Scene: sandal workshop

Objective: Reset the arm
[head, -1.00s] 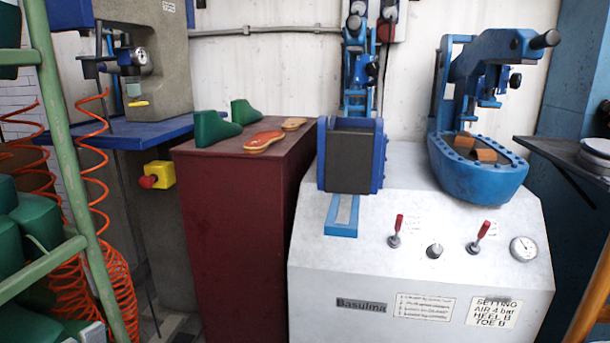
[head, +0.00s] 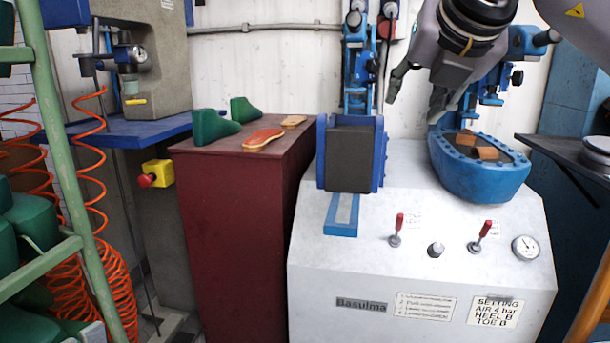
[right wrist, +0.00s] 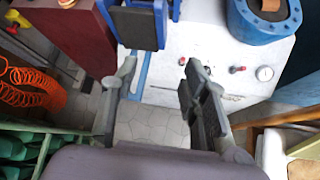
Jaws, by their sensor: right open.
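My right gripper (head: 412,98) comes in from the upper right of the head view, above the white press machine (head: 420,270) and in front of the blue press head. Its two fingers are apart, with nothing between them. In the right wrist view the open fingers (right wrist: 155,92) show too, with grey floor tiles and the machine's front edge seen between and beyond them. My left gripper is not in view.
The blue basin (head: 480,180) and dark padded block (head: 350,157) stand on the machine. Red levers (head: 398,222) rise from its front. Green lasts (head: 212,126) and sandal soles (head: 263,138) lie on the dark red cabinet (head: 230,240). A green rack (head: 52,130) stands left.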

